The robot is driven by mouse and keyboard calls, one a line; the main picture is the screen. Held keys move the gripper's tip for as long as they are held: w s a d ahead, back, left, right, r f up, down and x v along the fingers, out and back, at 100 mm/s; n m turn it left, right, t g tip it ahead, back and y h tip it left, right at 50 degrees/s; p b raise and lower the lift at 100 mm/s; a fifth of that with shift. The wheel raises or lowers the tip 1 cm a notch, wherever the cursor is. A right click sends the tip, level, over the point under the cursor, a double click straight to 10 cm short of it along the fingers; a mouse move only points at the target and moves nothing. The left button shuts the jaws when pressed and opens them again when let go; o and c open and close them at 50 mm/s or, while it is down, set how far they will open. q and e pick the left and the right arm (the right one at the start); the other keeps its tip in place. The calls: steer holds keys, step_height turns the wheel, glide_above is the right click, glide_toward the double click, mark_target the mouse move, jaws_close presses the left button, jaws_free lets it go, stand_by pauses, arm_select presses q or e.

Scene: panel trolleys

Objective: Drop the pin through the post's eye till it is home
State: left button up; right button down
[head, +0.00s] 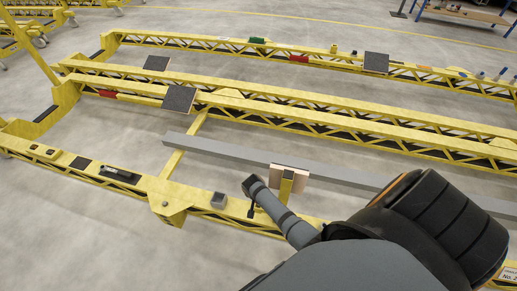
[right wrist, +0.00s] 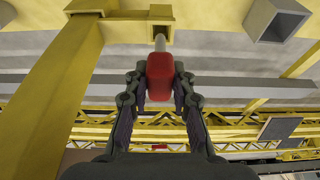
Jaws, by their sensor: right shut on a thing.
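In the right wrist view my right gripper (right wrist: 160,82) is shut on the red grip of the pin (right wrist: 160,76), one finger on each side. The pin's pale shank (right wrist: 160,43) points at a square yellow socket, the eye (right wrist: 137,12), at the top of the picture. The shank's end overlaps the opening; I cannot tell how far it is inside. In the head view my right gripper (head: 251,211) is small and dark, above the near yellow rail, and the pin is not distinguishable. My left gripper is not in view.
An upright yellow post (head: 286,187) with a wood-faced panel stands right of the gripper; it also shows in the right wrist view (right wrist: 52,85). A grey square tube (head: 218,200) stands left. A long grey bar (head: 230,154) lies behind. Yellow truss rails (head: 330,124) run farther back.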

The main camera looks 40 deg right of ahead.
steer(key=shift+f+b, duration=1.2)
steer(key=shift+f, duration=0.5)
steer(key=shift+f+b, duration=0.85)
steer(key=shift+f, duration=0.55)
steer(key=shift+r, duration=0.15)
steer(key=shift+r+p, duration=3.1)
steer(key=shift+p, duration=0.4)
steer(key=shift+a, duration=0.1)
steer(key=shift+f+b, duration=1.45)
steer(key=shift+f, duration=0.4)
